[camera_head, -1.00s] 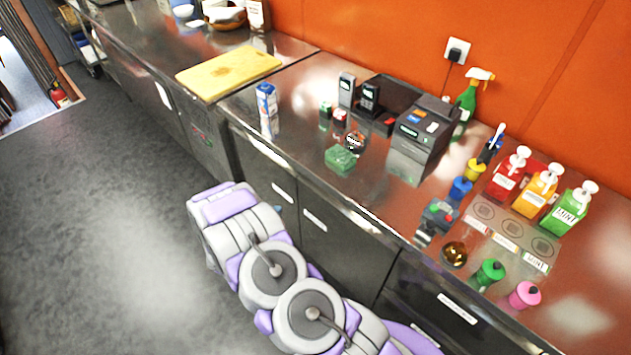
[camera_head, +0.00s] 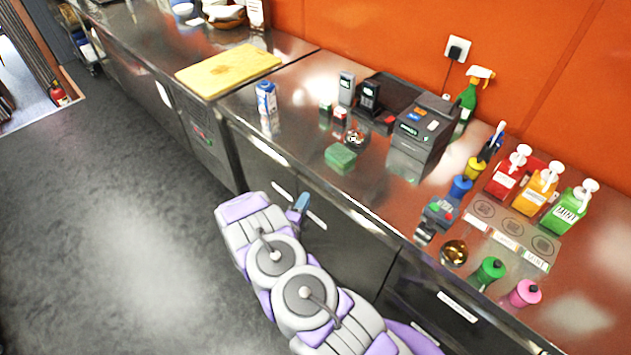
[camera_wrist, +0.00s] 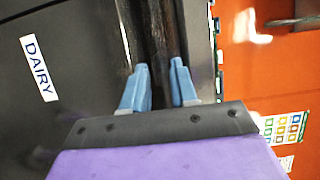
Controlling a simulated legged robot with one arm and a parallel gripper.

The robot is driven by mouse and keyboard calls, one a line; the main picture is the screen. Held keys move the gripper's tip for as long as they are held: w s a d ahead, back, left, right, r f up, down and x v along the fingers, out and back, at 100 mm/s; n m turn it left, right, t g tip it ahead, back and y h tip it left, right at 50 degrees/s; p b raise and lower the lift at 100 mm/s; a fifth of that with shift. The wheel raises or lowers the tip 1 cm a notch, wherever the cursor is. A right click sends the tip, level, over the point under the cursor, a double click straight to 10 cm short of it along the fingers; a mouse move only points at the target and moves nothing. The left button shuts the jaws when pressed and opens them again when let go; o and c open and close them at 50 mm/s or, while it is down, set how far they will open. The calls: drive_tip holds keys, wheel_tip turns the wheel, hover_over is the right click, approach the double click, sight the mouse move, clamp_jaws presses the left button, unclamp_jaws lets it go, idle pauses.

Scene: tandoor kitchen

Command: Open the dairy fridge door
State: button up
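The dairy fridge door (camera_wrist: 75,90) is a dark panel in the wrist view, with a white label (camera_wrist: 39,68) reading DAIRY. It looks shut. A dark, glossy bar (camera_wrist: 160,30), apparently the door's handle or top edge, runs along the panel's right side. My gripper (camera_wrist: 161,78) has two blue fingers standing apart, one on each side of the line of this bar. I cannot tell whether they touch it.
The steel counter (camera_head: 290,110) runs diagonally above the doors. It carries a yellow board (camera_head: 228,71), a milk carton (camera_head: 266,97), a green sponge (camera_head: 340,157), a register (camera_head: 420,128) and several bottles. The grey floor (camera_head: 110,220) on the left is clear. A drawer label (camera_head: 457,306) is at right.

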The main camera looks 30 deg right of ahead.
drive_tip(key=b+x, duration=0.1)
drive_tip(key=x, duration=1)
drive_tip(key=shift+c, duration=0.2)
clamp_jaws()
